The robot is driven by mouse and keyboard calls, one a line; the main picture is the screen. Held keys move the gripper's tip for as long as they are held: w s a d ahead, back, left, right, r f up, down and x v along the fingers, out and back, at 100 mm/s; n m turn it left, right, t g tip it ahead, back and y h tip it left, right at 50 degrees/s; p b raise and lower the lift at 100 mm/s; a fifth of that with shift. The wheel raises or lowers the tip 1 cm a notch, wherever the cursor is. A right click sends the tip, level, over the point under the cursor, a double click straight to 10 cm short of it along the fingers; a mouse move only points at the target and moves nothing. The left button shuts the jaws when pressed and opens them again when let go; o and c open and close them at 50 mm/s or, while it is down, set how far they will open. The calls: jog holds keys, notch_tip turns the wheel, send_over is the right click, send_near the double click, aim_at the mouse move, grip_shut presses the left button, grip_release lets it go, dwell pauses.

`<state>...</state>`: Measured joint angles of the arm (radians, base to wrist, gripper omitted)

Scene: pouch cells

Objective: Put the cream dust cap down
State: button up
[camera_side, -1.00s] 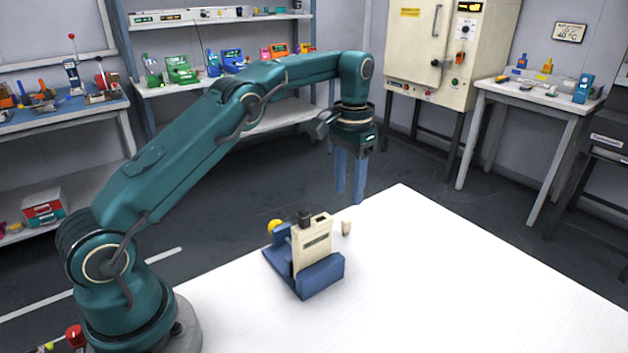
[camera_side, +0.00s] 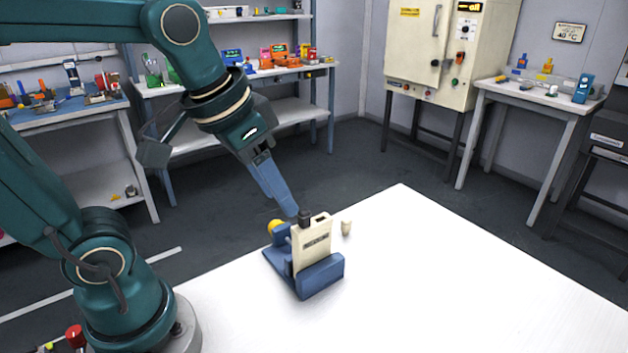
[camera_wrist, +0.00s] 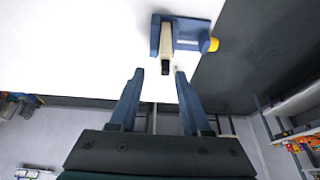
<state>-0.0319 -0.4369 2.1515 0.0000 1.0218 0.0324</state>
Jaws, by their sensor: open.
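In the wrist view a small cream bit by the right fingertip may be the cap, mostly hidden. A cream pouch cell (camera_side: 312,240) with a black piece (camera_side: 304,217) on its top stands in a blue holder (camera_side: 322,277). My gripper (camera_side: 289,209) is open and empty, tilted down to the right, its tips near the black piece. In the wrist view the gripper (camera_wrist: 159,73) has its fingers apart, with the black piece (camera_wrist: 165,67) showing between them.
A yellow knob (camera_side: 275,226) sits on the holder's left side. The white table (camera_side: 450,290) is clear to the right and front. Shelves, a cream cabinet (camera_side: 440,60) and a side bench stand well behind.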

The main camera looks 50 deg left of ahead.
jog(key=shift+t, duration=0.5)
jog(key=s+f, duration=0.2)
jog(key=s, duration=0.1)
jog(key=s+f, duration=0.1)
jog(key=shift+s+d+f, duration=0.1)
jog(key=shift+s+d, duration=0.25)
